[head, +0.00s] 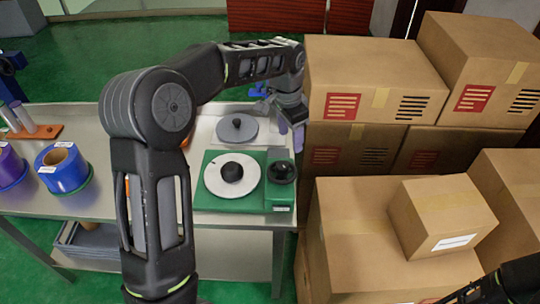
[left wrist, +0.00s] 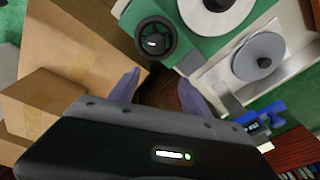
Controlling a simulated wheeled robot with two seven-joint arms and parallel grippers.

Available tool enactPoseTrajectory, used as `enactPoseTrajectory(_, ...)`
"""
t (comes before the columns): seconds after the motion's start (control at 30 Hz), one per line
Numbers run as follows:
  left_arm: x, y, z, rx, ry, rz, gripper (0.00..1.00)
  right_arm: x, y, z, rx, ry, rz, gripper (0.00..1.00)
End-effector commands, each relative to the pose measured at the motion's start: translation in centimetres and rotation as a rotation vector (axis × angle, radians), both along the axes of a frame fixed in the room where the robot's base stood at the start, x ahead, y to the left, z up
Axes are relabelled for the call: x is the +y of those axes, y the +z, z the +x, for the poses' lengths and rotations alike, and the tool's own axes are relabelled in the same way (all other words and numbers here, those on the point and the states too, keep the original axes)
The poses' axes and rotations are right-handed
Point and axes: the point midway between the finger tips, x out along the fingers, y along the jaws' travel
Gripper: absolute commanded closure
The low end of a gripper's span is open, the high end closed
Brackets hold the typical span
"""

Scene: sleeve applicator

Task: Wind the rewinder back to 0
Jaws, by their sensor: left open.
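The green-based unit (head: 235,204) on the metal table carries a white disc (head: 214,177) with a black centre knob. A black handwheel (head: 283,172) sits at its right corner; it also shows in the left wrist view (left wrist: 155,40). Behind is a grey disc with a hub (head: 237,129). A small blue device (head: 260,91) stands at the back; its lit display shows in the left wrist view (left wrist: 253,127), too small to read. My left gripper (left wrist: 160,92) is open and empty, off the table's right end, near the handwheel but apart from it.
Stacked cardboard boxes (head: 375,75) stand close on the right, beside the table edge. A blue roll (head: 62,168) and a purple roll (head: 9,165) are at the table's left. My left arm hides the middle of the table.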

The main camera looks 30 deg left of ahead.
Motion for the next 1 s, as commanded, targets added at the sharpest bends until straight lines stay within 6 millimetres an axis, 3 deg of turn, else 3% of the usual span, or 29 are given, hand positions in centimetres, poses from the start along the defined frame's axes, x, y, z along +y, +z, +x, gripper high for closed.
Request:
enactPoseTrajectory(0.1,0.8,-0.2,-2.3,0.097,0.025,0.033,0.45,0.0,0.0,0.0,-0.001,-0.001,0.0,0.64)
enactPoseTrajectory(0.2,0.9,-0.2,-3.2,0.132,0.044,0.037,0.45,0.0,0.0,0.0,0.0,-0.002,0.0,0.64)
enactPoseTrajectory(0.63,0.9,-0.8,-3.2,0.133,0.052,0.034,0.45,0.0,0.2,0.0,0.0,-0.001,0.0,0.64)
enactPoseTrajectory(1.0,0.8,-5.9,-3.2,0.134,0.05,0.032,0.45,-0.1,1.0,-0.1,0.003,-0.002,-0.003,0.64)
